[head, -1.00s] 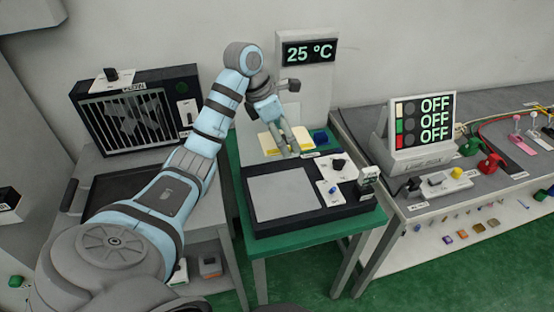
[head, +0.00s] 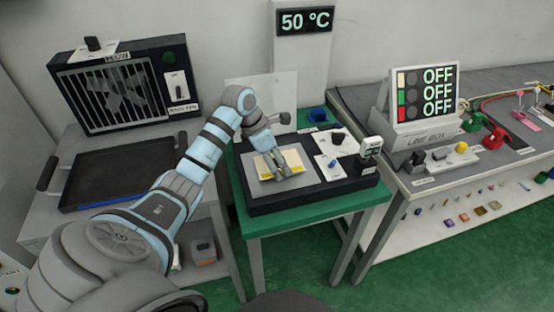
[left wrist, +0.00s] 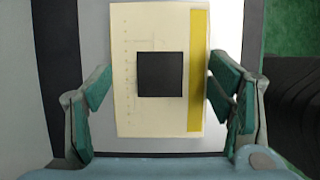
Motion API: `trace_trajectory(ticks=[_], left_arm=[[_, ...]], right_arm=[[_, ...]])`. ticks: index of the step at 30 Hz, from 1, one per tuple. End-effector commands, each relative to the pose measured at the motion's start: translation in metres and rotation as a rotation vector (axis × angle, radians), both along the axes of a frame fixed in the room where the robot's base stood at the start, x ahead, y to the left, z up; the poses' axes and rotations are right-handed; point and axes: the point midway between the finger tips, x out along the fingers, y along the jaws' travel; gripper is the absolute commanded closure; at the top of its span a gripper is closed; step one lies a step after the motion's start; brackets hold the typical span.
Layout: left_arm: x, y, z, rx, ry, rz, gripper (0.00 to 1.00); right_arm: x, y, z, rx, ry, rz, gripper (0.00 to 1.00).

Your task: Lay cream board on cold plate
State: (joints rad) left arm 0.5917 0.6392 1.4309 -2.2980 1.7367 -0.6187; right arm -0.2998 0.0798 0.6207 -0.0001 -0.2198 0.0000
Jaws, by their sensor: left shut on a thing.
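The cream board (head: 293,159), with a yellow strip along one edge, is over the grey cold plate (head: 262,192). In the left wrist view the board (left wrist: 122,90) shows a black square in its middle, and the plate (left wrist: 85,30) lies behind it. My left gripper (head: 274,170) is shut on the board, with its green-padded fingers (left wrist: 156,95) at two opposite edges. The board looks flat and lies within the plate's outline in the head view. I cannot tell whether it touches the plate. My right gripper is not in view.
A display reading 50 °C (head: 305,20) stands behind the plate. A black knob (head: 338,138), a switch card (head: 329,167) and a small white device (head: 371,148) sit right of the plate. A dark tray (head: 120,172) is at left; a line box (head: 424,125) is at right.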

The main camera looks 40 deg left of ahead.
Motion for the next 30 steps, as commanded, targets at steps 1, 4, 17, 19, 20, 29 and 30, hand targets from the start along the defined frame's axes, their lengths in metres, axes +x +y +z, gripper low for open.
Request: trace_trajectory(ticks=[1, 4, 17, 19, 20, 29, 30], left_arm=[[0.000, 0.000, -0.002, 0.000, 0.000, 0.000, 0.55], [0.000, 0.000, -0.002, 0.000, 0.000, 0.000, 0.14], [0.000, 0.000, 0.002, 0.000, 0.000, 0.000, 0.05], [-0.002, 0.002, 0.010, 0.002, -0.003, 0.000, 0.05], [-0.003, 0.004, 0.015, 0.001, -0.003, 0.000, 0.05], [-0.029, 0.022, 0.090, 0.003, -0.003, 0.001, 0.05], [-0.032, 0.023, 0.097, 0.001, -0.002, 0.000, 0.05]], right_arm=[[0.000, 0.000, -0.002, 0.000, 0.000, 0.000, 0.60], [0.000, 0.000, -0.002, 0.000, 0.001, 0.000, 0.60], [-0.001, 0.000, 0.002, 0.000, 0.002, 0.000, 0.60], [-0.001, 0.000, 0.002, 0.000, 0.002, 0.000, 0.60], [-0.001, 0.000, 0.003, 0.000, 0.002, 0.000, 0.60], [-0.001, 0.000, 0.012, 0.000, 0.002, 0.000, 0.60], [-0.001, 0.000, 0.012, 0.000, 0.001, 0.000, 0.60]])
